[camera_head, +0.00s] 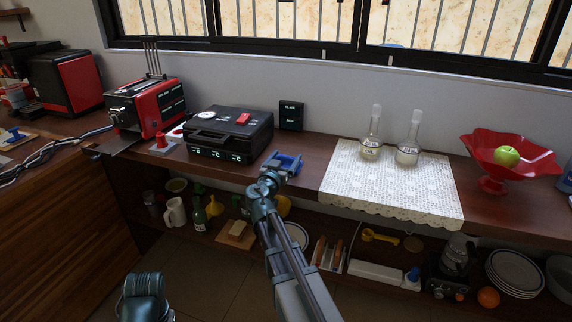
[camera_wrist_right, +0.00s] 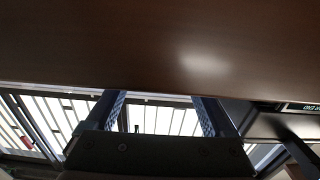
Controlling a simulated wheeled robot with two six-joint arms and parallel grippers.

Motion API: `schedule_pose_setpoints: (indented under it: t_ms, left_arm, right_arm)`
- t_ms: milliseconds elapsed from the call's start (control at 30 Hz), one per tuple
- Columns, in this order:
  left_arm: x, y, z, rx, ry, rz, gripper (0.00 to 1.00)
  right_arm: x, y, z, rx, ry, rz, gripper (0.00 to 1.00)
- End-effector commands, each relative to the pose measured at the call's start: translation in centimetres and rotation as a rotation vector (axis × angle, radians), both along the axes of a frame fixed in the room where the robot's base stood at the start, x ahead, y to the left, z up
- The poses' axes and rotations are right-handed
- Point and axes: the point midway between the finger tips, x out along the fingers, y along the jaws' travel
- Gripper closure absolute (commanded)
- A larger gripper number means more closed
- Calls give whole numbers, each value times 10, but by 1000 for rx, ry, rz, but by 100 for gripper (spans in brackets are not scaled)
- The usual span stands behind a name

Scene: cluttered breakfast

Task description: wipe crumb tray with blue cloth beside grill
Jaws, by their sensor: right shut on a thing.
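My right gripper (camera_head: 285,162) is at the counter's front edge, just right of the black grill (camera_head: 229,133). Blue shows at its jaws, and I cannot clearly part the blue cloth from the blue fingers there. In the right wrist view the two fingers (camera_wrist_right: 160,108) stand apart, and the cloth is not distinct. I see no blue cloth lying elsewhere by the grill. The crumb tray (camera_head: 117,143) looks like the flat dark plate jutting forward from under the red toaster (camera_head: 150,105).
A red-and-white switch block (camera_head: 163,145) stands between toaster and grill. A lace cloth (camera_head: 391,185) with two glass bottles (camera_head: 372,141) lies to the right, and a red bowl (camera_head: 511,160) with an apple stands beyond. Cluttered shelves are below the counter (camera_head: 309,150).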

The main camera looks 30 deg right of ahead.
Motion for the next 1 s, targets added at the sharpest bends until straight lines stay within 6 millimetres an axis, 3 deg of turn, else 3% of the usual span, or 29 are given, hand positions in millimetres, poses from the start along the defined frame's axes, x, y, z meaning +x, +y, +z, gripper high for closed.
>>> schedule_pose_setpoints:
  t_ms: [800, 1000]
  left_arm:
    - [0, 0, 48, 0, 0, 0, 38]
    - [0, 0, 49, 0, 0, 0, 38]
  right_arm:
    - [0, 0, 48, 0, 0, 0, 78]
    - [0, 0, 49, 0, 0, 0, 78]
